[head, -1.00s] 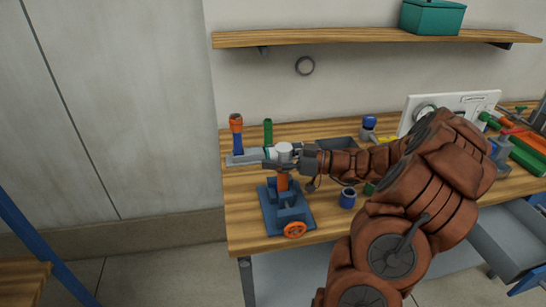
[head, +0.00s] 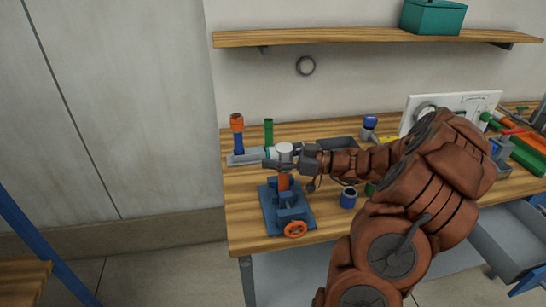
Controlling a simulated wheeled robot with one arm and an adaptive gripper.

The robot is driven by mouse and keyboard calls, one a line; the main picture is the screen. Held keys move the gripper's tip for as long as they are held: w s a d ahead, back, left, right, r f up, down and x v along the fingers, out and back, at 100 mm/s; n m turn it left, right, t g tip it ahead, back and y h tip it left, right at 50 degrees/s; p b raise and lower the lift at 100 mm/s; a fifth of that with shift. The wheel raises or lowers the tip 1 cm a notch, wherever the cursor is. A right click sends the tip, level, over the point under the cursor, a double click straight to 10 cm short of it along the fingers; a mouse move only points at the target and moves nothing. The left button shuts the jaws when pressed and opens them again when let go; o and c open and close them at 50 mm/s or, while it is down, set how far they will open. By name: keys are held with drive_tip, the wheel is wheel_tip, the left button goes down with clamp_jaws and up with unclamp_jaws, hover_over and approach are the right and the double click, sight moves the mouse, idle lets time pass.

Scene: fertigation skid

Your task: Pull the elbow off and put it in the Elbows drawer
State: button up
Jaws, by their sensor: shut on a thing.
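A blue vise (head: 287,212) with an orange handwheel stands on the workbench near its left front. An upright orange pipe (head: 284,184) rises from its jaws. The elbow (head: 285,149), a pale grey-white piece, sits at the top of this pipe. My gripper (head: 283,161) reaches in from the right and is shut on the elbow. The fingers partly hide the elbow and the joint, so I cannot tell whether elbow and pipe are apart. A grey drawer (head: 490,240) stands open under the bench at the right; its label is not readable.
A grey rack (head: 240,158) with an orange-topped blue piece (head: 237,133) and a green piece (head: 269,132) stands behind the vise. A blue cup-like part (head: 348,198) is right of the vise. A white panel (head: 450,112) and several pipes (head: 520,150) fill the bench's right side.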

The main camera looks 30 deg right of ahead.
drive_tip(key=shift+r+b, duration=0.3)
clamp_jaws()
drive_tip(key=shift+r+b, duration=1.15)
drive_tip(key=shift+r, duration=1.7)
drive_tip(key=shift+f, duration=0.1)
drive_tip(key=shift+f+p, duration=0.9)
drive_tip(key=shift+f, duration=1.2)
drive_tip(key=shift+r, duration=0.1)
